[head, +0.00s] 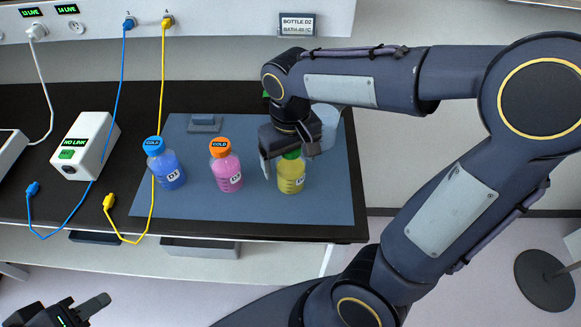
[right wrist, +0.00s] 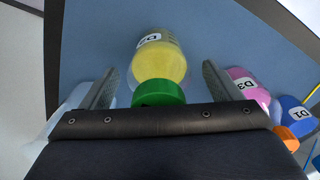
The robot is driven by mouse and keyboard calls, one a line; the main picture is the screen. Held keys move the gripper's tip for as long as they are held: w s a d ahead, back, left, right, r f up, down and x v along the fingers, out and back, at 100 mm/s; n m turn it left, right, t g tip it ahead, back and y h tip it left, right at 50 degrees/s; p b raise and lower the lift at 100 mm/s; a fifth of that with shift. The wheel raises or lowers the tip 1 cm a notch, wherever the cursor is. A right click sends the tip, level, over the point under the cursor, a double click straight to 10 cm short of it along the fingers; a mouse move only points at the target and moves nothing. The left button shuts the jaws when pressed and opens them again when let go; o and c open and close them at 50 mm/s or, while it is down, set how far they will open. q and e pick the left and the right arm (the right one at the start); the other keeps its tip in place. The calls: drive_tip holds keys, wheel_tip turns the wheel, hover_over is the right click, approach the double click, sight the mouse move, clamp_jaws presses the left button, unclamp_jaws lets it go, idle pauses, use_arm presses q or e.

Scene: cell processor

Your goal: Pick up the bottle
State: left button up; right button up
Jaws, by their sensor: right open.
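A yellow bottle (head: 291,179) with a green cap stands upright on the blue mat, partly covered by my right gripper in the head view. In the right wrist view the yellow bottle (right wrist: 160,62) and its green cap (right wrist: 158,93) are between the two fingers, with a gap on each side. My right gripper (head: 285,164) is open at the cap; it also shows in the right wrist view (right wrist: 160,82). A sign (head: 297,24) reads "BOTTLE D2, BATH 40 °C". My left gripper (head: 82,309) is at the lower left, away from the bottles; its jaws are unclear.
A pink bottle (head: 226,171) with an orange cap and a blue bottle (head: 167,169) stand left on the mat (head: 255,211). A pale container (head: 328,125) is partly hidden behind my right gripper. A white box (head: 86,146) and loose cables lie further left.

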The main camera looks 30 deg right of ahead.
drive_tip(key=shift+f, duration=0.5)
drive_tip(key=shift+c, duration=0.3)
drive_tip(key=c, duration=1.2)
drive_tip(key=shift+r, duration=0.1)
